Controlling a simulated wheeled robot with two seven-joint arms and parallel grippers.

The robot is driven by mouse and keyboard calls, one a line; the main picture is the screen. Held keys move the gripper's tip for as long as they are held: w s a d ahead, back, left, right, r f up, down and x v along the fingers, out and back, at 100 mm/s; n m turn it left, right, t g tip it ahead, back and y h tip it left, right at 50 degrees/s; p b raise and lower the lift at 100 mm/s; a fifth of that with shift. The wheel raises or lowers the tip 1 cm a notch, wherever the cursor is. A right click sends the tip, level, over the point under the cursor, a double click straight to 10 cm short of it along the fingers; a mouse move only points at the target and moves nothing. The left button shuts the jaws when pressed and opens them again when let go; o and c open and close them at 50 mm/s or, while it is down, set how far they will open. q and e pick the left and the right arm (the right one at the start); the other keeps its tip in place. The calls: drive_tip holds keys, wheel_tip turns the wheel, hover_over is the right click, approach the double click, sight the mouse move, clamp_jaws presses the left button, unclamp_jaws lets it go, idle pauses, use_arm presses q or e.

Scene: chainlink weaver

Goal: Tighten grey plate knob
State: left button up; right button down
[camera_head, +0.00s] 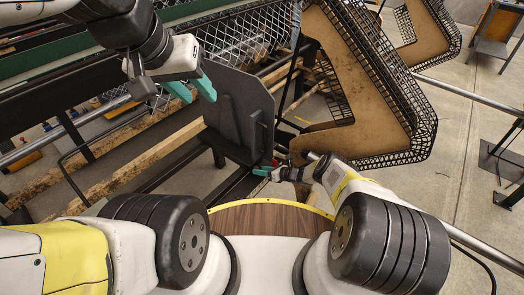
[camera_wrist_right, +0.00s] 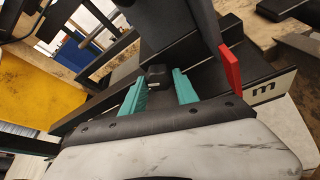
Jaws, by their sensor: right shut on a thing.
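The dark grey plate (camera_head: 232,108) stands upright on the frame in the middle of the head view. My right gripper (camera_head: 266,170) is at the plate's lower right corner. In the right wrist view, the teal fingers of my right gripper (camera_wrist_right: 161,91) sit on either side of a small black knob (camera_wrist_right: 156,73), shut on it. The knob is hidden in the head view. My left gripper (camera_head: 192,90) hangs left of the plate's upper part, with its two teal fingers apart and nothing between them.
A red piece (camera_wrist_right: 231,72) stands close to the right finger in the wrist view. Chain-link mesh (camera_head: 235,35) lies behind the plate. A large brown angled panel (camera_head: 350,75) with black mesh edges stands on the right. Wooden beams (camera_head: 150,160) run below left.

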drive_tip(key=c, duration=0.9)
unclamp_jaws()
drive_tip(key=shift+c, duration=0.2)
